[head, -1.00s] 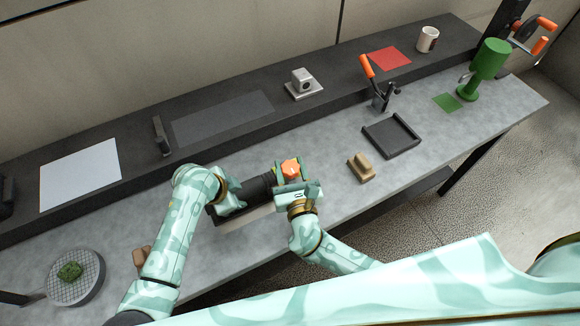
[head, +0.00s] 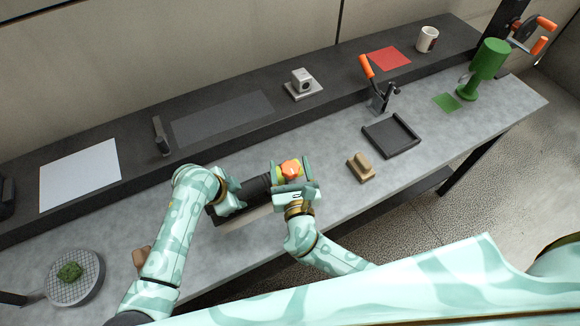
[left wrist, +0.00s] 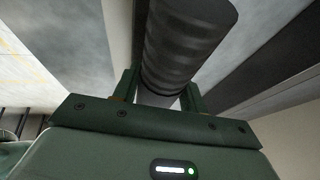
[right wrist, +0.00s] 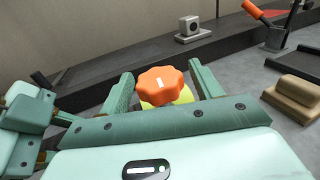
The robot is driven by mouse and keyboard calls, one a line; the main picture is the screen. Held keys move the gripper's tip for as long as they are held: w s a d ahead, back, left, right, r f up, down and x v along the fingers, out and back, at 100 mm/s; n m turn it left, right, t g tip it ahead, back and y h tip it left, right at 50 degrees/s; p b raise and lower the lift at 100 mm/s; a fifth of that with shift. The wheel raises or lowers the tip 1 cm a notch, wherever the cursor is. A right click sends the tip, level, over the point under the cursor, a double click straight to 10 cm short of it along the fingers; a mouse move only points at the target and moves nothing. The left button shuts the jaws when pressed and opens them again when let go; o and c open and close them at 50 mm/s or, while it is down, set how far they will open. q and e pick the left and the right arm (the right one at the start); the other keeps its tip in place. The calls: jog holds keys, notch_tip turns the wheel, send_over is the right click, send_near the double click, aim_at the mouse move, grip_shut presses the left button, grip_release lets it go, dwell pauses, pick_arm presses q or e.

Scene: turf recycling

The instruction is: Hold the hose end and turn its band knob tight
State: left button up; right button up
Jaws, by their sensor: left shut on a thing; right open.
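The dark ribbed hose end (head: 254,189) lies along the bench's front part in the head view. My left gripper (head: 229,187) is shut on it; in the left wrist view the hose (left wrist: 185,45) passes between the fingers (left wrist: 160,92). The orange lobed band knob (head: 291,169) is at the hose's right end. In the right wrist view the knob (right wrist: 160,85) has a white mark and a yellow-green part below it. My right gripper (right wrist: 160,82) is open, with one finger on each side of the knob. I cannot tell whether the fingers touch it.
A tan block (head: 360,168) and a black tray (head: 391,137) lie right of my right gripper. An orange-handled clamp (head: 378,90) stands behind them. A round mesh dish (head: 88,289) sits at the far left. A raised dark shelf (head: 230,82) runs along the back.

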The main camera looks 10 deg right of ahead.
jog(key=s, duration=1.2)
jog(key=shift+a, duration=0.45)
pick_arm(q)
jog(key=o, duration=1.4)
jog(key=shift+o, duration=0.2)
